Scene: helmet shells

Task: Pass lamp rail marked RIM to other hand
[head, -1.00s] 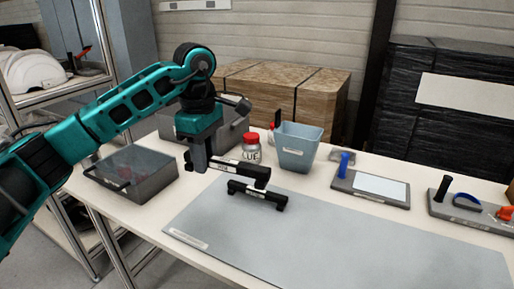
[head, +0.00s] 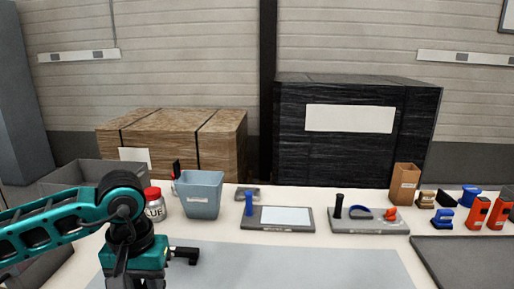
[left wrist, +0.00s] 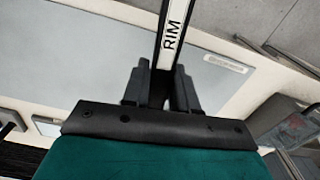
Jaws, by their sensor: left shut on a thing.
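In the left wrist view my left gripper (left wrist: 160,88) is shut on a black lamp rail (left wrist: 178,12) with a white label reading RIM (left wrist: 171,42). The rail runs up out of the picture between the fingers. In the head view my left gripper (head: 150,285) is at the bottom edge, its fingertips cut off. My right gripper is not in view.
The grey mat (head: 300,268) is clear right of my arm. Behind it stand a red-lidded jar (head: 153,204), a blue bin (head: 202,195), a tray with a pale panel (head: 277,217) and a tool tray (head: 368,222). Orange and blue parts (head: 478,212) stand at the right.

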